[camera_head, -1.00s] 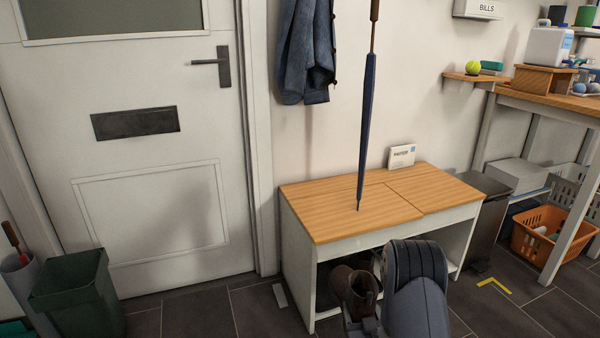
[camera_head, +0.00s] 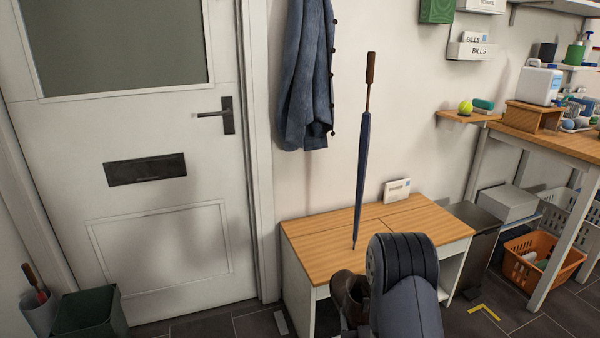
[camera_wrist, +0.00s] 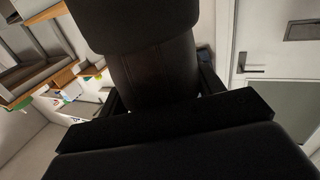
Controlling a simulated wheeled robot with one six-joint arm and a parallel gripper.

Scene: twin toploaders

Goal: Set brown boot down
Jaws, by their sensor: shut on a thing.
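The brown boot (camera_head: 350,288) shows at the bottom middle of the head view, upright, in front of the bench's front edge. My arm hides its right side. My gripper (camera_wrist: 160,92) is shut on the boot, which appears as a large dark shape (camera_wrist: 155,72) between the fingers in the wrist view. In the head view the gripper is mostly hidden behind the arm and below the boot. I see no surface touching the boot.
A white bench with a wooden top (camera_head: 310,245) stands behind the boot. A closed umbrella (camera_head: 363,150) stands upright over it, and a small card (camera_head: 397,190) is at its back. A grey bin (camera_head: 480,235) is to the right and a green bin (camera_head: 90,315) to the left.

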